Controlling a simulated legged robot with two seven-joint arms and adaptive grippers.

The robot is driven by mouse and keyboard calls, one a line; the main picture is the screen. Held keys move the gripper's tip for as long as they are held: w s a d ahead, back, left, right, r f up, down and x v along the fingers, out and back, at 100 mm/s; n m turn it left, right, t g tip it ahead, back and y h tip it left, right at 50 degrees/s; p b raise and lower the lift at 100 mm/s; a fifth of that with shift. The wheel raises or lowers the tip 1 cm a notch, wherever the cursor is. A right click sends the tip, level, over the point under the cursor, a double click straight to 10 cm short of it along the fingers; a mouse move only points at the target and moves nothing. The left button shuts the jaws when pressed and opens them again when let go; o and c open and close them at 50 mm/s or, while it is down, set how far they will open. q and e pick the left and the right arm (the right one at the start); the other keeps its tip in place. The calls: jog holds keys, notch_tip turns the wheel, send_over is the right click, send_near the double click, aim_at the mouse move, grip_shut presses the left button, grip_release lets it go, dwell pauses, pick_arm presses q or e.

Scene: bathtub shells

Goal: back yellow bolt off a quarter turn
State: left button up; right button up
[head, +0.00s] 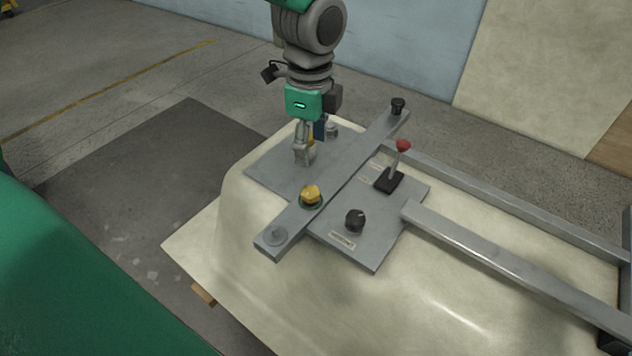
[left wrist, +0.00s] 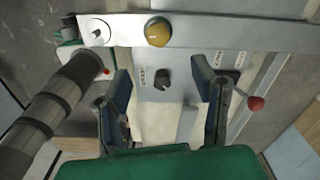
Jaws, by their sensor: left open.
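The yellow bolt (head: 311,194) has a rounded head and sits in a dark green collar on a long grey bar (head: 345,172). In the left wrist view the yellow bolt (left wrist: 158,32) is at the top, beyond and between my fingertips. My left gripper (head: 308,153) points down over the grey plate, behind the bolt in the head view and apart from it. In the left wrist view my left gripper (left wrist: 160,72) has its two blue-padded fingers wide apart, with nothing held between them. My right gripper is not in view.
A black knob (head: 355,220) and a red-tipped lever (head: 400,153) stand on the plate near the bolt. Another black knob (head: 398,105) is at the bar's far end, a grey disc (head: 275,235) at its near end. Two metal rails (head: 500,255) run right across the pale shell (head: 400,310).

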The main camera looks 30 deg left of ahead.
pick_arm(q)
send_over(311, 191)
jog(key=f, duration=0.5)
jog(key=shift+d+f+b, duration=0.25)
jog(key=shift+f+b, duration=0.1)
jog(key=f, duration=0.3)
jog(key=a+f, duration=0.1)
jog(key=f, duration=0.2)
jog(key=shift+a+f+b, duration=0.1)
jog(key=shift+a+b, duration=0.1)
jog(key=shift+b, duration=0.1)
jog(key=shift+d+f, duration=0.1)
jog(key=shift+f, duration=0.05)
jog(key=shift+d, duration=0.45)
jog(key=c, duration=1.1)
jog(key=shift+a, duration=0.15)
jog(key=shift+c, duration=0.2)
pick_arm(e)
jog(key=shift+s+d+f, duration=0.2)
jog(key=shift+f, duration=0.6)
